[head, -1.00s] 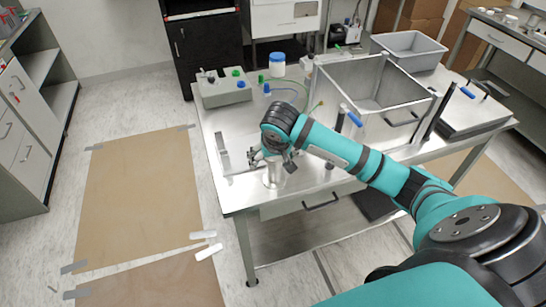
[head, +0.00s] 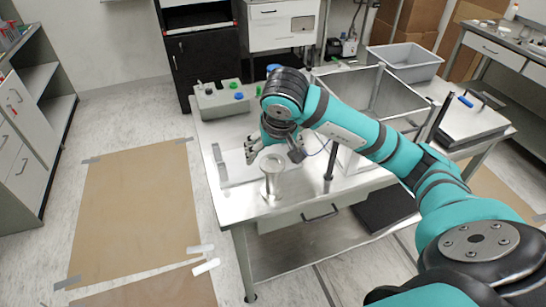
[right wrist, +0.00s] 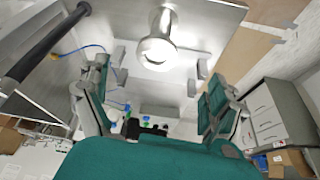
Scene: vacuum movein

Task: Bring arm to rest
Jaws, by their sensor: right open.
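My right arm reaches across the metal table (head: 235,200). Its gripper (head: 273,152) hangs pointing down above the table's near left part, open with nothing between its fingers. A shiny metal piece with a round flange on top (head: 271,187) stands upright on the table just in front of the gripper. In the right wrist view, this flanged piece (right wrist: 157,48) shows beyond the spread fingers of the right gripper (right wrist: 160,75), apart from them. My left gripper is in neither view.
A grey box with green and blue knobs (head: 218,99) stands at the table's back left. A large open metal chamber (head: 395,98) stands behind my arm, and a grey bin (head: 405,57) is at the back right. A dark upright rod (head: 329,160) stands right of the gripper.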

